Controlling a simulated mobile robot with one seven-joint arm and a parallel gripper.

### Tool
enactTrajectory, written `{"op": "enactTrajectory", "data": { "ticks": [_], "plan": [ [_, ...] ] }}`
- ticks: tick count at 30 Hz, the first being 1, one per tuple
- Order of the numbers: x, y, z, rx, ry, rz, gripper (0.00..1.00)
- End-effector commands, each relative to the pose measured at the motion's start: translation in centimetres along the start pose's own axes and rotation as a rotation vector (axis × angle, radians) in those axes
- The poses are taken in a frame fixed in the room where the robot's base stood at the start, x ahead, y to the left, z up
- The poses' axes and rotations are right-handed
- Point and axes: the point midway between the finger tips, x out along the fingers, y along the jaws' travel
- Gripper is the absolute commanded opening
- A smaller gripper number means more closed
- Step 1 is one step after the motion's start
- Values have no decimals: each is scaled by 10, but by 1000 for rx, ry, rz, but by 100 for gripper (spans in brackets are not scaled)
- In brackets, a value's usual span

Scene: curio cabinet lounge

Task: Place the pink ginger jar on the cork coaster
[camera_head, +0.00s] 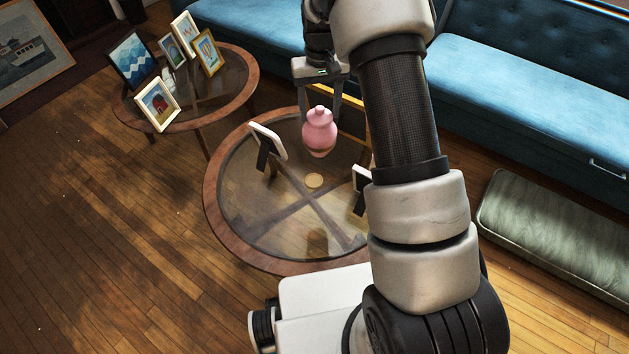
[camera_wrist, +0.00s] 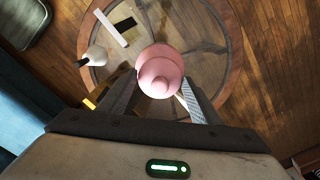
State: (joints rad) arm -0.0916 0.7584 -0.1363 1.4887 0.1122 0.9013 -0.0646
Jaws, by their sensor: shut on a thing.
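The pink ginger jar (camera_head: 319,134) is upright with its lid on, held in the air above the round glass-topped table. My gripper (camera_head: 320,110) points down and is shut on the jar, one finger on each side. In the wrist view the jar (camera_wrist: 160,75) is seen from above between the fingers (camera_wrist: 159,92). The cork coaster (camera_head: 314,180) is a small tan disc lying bare on the glass, apart from the jar and lower in the head picture. I cannot make out the coaster in the wrist view.
The round table (camera_head: 216,200) has a wooden rim. A white-edged frame (camera_head: 268,140) stands left of the coaster, and another frame (camera_head: 360,181) stands right, partly behind my arm. A white rounded object (camera_wrist: 96,57) shows in the wrist view. A blue sofa (camera_head: 508,95) lies behind.

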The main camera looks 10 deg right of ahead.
Motion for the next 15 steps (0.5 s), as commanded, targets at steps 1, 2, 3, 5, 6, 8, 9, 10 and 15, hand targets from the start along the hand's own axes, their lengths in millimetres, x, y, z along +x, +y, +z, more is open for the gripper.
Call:
{"op": "enactTrajectory", "data": {
  "ticks": [1, 2, 3, 5, 6, 8, 9, 10, 15],
  "plan": [
    [20, 0, -11, 2, -2, 1, 11],
    [29, 0, -17, 3, -2, 2, 11],
    [42, 0, -26, 4, -2, 2, 11],
    [61, 0, -37, 5, -3, 3, 11],
    [74, -1, -45, 6, -3, 2, 11],
    [93, -1, -54, 8, -3, 1, 11],
    [104, -2, -60, 9, -2, 1, 11],
    [112, -2, -63, 9, -2, 0, 11],
    [146, -3, -76, 11, -1, -2, 11]
  ]
}}
